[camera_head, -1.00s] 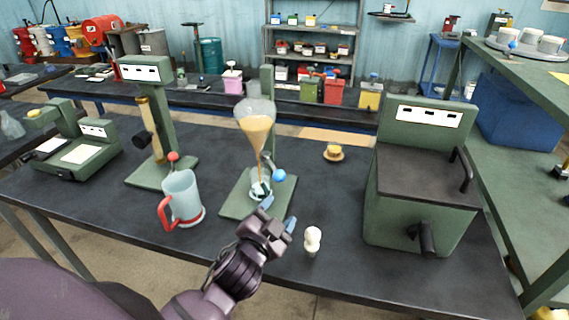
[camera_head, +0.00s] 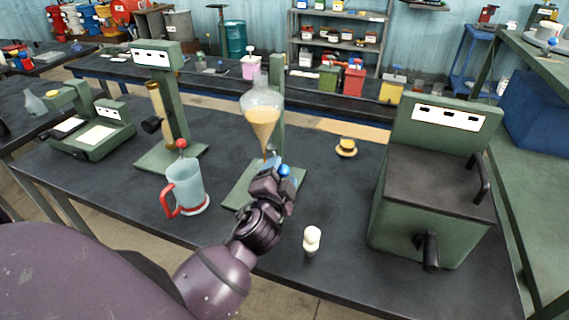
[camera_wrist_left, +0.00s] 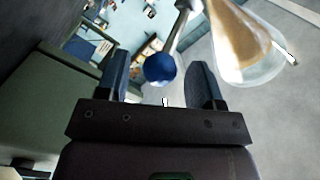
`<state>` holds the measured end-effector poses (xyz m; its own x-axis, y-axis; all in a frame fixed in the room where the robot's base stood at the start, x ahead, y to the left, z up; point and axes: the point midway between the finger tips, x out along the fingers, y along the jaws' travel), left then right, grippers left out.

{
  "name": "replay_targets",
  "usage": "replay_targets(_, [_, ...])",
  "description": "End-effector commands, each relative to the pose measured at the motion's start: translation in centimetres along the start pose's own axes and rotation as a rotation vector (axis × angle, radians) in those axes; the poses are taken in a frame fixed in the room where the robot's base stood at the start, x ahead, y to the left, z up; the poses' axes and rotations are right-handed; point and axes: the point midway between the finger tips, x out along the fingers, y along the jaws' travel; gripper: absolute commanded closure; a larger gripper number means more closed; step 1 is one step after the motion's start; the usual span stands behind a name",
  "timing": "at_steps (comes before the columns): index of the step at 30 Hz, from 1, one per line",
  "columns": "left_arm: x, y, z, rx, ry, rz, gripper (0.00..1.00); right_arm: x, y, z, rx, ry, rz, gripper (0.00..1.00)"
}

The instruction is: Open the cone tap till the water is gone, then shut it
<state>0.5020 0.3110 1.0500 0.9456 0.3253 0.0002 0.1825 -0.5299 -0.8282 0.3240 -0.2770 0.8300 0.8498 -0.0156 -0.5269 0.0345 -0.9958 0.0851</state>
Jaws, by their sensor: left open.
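The glass cone (camera_head: 262,118) hangs on a green stand at the middle of the bench, with amber liquid in it. It also shows at the upper right of the left wrist view (camera_wrist_left: 236,40). The tap's blue ball (camera_head: 284,170) is on a metal lever beneath the cone. In the left wrist view the blue ball (camera_wrist_left: 160,67) lies between the two open fingers of my left gripper (camera_wrist_left: 160,85), with gaps on both sides. My left gripper (camera_head: 275,178) hides the tap's lower part and the vessel under the cone. My right gripper is not in view.
A clear jug with a red handle (camera_head: 187,188) stands left of the cone stand's base (camera_head: 237,193). A small white figure-like piece (camera_head: 312,240) stands near the front edge. A green box machine (camera_head: 430,190) fills the right side.

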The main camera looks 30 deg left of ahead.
Motion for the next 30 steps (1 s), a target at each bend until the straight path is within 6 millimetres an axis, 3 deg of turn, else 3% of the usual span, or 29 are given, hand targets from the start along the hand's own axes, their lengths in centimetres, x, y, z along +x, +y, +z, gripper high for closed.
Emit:
replay_targets(7, [2.7,0.0,0.0,0.0,0.001,0.0,0.39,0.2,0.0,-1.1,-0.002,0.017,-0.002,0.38])
replay_targets(19, [3.2,0.0,0.0,-0.001,0.0,0.001,0.39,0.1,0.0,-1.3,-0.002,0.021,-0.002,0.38])
replay_targets(30, [3.2,0.1,0.0,-0.002,-0.001,0.002,0.96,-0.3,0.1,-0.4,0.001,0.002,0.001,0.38])
